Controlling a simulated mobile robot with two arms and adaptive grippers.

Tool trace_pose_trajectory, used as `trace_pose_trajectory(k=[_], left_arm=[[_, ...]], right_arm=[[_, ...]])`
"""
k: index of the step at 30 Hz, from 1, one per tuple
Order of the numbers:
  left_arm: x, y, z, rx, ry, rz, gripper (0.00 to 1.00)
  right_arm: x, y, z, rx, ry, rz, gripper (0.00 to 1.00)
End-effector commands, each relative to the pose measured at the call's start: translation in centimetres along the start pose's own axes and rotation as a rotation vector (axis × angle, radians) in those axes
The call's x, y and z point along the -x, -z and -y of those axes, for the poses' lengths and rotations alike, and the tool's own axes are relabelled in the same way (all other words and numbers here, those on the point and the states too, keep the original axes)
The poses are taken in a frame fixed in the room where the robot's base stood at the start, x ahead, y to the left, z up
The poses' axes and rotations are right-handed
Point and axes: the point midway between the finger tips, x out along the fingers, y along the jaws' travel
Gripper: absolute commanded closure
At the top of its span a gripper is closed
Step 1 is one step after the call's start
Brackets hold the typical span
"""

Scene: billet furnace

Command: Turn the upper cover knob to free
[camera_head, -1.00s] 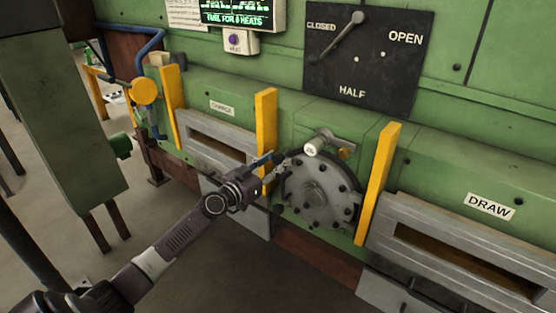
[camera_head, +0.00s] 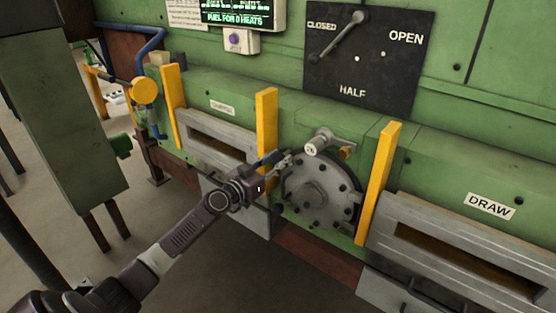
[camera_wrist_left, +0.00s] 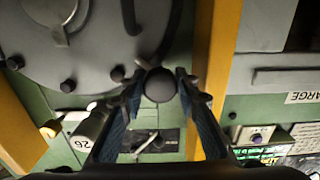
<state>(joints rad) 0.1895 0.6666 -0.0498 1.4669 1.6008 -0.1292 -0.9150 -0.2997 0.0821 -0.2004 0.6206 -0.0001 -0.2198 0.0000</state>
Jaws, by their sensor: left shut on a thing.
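A round grey cover (camera_head: 316,195) with dark bolts around its rim is on the green furnace front. It also shows in the wrist view (camera_wrist_left: 95,45). A dark round knob (camera_wrist_left: 160,85) sits at the cover's edge, between the fingers of my left gripper (camera_wrist_left: 160,90). In the head view my left gripper (camera_head: 277,160) is at the cover's upper left edge. It is shut on the knob, which it largely hides there. My right gripper is in neither view.
The charge opening (camera_head: 218,142) is left, the draw opening (camera_head: 465,265) right. A dark dial panel (camera_head: 370,60) is above.

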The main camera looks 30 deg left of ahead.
Motion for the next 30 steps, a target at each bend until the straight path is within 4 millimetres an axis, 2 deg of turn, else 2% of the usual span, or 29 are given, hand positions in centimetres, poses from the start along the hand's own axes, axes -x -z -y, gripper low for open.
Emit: trace_pose_trajectory(k=[11, 30], left_arm=[[0.00, -0.11, -0.01, 0.211, 0.001, -0.001, 0.95], [0.00, -0.04, 0.01, 0.817, 0.001, 0.000, 0.95]], right_arm=[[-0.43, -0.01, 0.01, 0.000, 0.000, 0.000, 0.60], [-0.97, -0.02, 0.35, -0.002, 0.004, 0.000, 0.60]])
